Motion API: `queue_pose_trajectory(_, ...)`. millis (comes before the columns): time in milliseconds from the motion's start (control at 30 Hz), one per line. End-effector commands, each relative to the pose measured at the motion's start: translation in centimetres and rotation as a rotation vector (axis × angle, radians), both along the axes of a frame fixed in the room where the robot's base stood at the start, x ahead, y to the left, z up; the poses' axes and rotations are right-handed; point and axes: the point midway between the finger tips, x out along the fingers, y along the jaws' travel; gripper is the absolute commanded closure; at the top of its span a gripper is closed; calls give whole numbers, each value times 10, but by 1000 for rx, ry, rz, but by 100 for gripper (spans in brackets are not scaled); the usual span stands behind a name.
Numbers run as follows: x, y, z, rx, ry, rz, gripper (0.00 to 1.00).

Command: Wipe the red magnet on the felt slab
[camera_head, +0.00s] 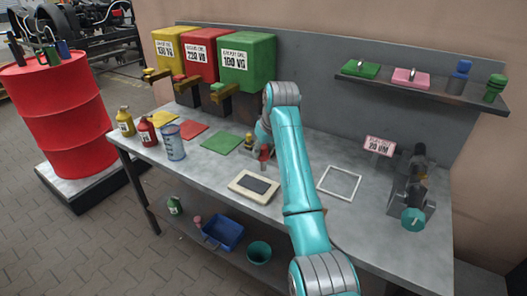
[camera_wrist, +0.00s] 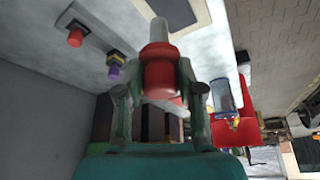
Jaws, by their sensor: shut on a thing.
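The red magnet (camera_wrist: 158,75) is a red cylinder with a pale grey tip. My gripper (camera_wrist: 158,84) is shut on it, one finger on each side. In the head view the gripper (camera_head: 265,148) is over the bench just behind the felt slab, with the magnet (camera_head: 264,154) showing as a small red patch, partly hidden by the arm. The felt slab (camera_head: 258,185) is a dark pad in a cream frame lying on the bench. Part of the slab (camera_wrist: 172,10) shows at the top of the wrist view, near the magnet's tip; I cannot tell whether they touch.
A clear blue jug (camera_head: 173,142) and two bottles, yellow (camera_head: 125,122) and red (camera_head: 146,131), stand at left. Coloured mats (camera_head: 221,143) lie behind. A white square outline (camera_head: 339,182) is right of my arm, with a vise-like device (camera_head: 412,190) beyond. Oil tanks (camera_head: 200,55) stand at the back.

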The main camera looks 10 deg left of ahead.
Motion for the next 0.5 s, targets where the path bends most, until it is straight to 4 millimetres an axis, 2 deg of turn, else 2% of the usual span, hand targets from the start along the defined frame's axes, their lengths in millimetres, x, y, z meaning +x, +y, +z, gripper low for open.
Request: queue_pose_trajectory(500,0,0,55,1,-3,1,100)
